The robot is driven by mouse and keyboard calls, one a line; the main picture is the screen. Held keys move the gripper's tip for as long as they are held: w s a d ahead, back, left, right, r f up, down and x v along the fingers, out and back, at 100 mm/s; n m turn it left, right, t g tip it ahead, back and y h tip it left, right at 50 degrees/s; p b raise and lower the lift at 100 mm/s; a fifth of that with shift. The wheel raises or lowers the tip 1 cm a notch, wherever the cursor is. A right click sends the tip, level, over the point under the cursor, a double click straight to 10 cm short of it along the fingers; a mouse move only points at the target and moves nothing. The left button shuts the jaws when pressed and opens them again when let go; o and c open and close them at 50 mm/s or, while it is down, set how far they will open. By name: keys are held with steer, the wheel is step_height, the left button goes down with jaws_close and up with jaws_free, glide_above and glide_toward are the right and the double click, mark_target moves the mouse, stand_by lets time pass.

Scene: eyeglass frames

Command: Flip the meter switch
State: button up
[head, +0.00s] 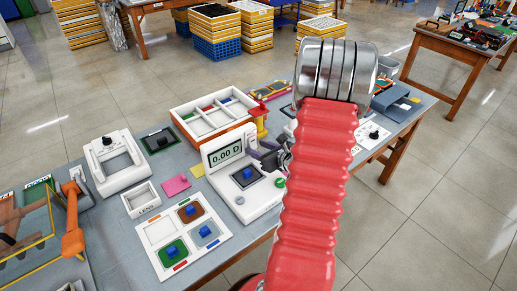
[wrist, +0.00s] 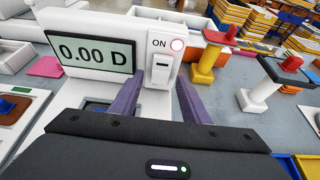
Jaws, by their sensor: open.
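The white meter (head: 263,196) stands on the grey table in the head view, with its display (head: 224,155) reading 0.00 D. In the wrist view the display (wrist: 92,52) is at the left, and the meter switch (wrist: 161,70) is to its right on a white panel below the word ON. A round pale lamp (wrist: 177,45) with a reddish rim is beside that word. My gripper (wrist: 160,80) is open, with its two purple fingers below and on either side of the switch. In the head view my gripper (head: 268,158) is at the meter's right side, partly hidden by my red arm.
A white compartment tray (head: 213,118) stands behind the meter. A yellow post with a red top (wrist: 209,55) is close to the right of the switch panel. A white tray of coloured pads (head: 183,237) lies front left. A pink card (head: 176,184) lies flat nearby.

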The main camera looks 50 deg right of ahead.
steer(key=shift+c, duration=0.7)
steer(key=c, duration=0.9)
steer(key=shift+f, duration=0.1)
steer(key=shift+f+t, duration=0.2)
steer(key=shift+t, duration=0.2)
steer(key=shift+f+t, duration=0.2)
steer(key=shift+t, duration=0.6)
steer(key=o, duration=1)
